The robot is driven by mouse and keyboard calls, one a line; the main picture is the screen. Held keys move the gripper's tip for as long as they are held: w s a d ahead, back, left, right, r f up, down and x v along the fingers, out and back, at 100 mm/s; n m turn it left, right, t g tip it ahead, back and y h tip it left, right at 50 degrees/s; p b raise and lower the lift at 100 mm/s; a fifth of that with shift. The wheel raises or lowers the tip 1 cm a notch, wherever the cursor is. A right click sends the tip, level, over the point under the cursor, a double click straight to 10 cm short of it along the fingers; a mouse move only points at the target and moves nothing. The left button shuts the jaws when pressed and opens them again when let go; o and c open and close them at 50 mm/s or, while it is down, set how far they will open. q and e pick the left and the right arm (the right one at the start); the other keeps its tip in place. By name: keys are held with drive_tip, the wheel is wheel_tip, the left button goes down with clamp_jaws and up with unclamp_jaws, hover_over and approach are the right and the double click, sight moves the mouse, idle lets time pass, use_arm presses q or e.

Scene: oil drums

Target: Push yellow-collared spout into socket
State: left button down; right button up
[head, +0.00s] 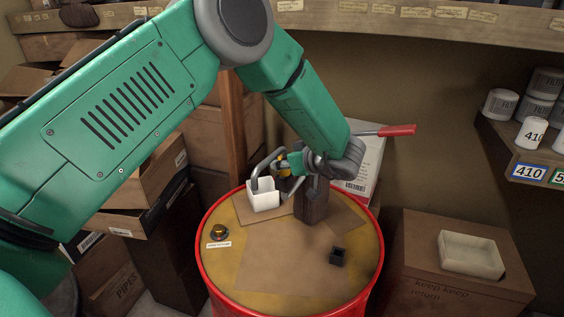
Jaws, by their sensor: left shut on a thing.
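The yellow-collared spout (283,163) is a grey bent tube with a yellow band, above the back of the drum top. My left gripper (296,167) comes in from the right side of it and is shut on it. The gripper's own links partly hide the spout. The tube's bent end points down at a white open box (263,198); I cannot tell whether it is inside. A small black square holder (338,256), perhaps the socket, stands apart at the front right of the drum top. My right gripper is out of view.
The red-rimmed drum (207,266) carries a dark brown block (312,205) below my gripper and a brass cap (220,232) at left. A red-handled tool (397,131) lies behind. Cartons and a white tray (471,254) flank the drum. The front of its top is clear.

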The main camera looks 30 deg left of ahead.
use_arm(q)
drive_tip(key=shift+f, duration=0.45)
drive_tip(key=c, duration=1.3)
unclamp_jaws()
drive_tip(key=v, duration=1.2)
drive_tip(key=shift+d, duration=0.1)
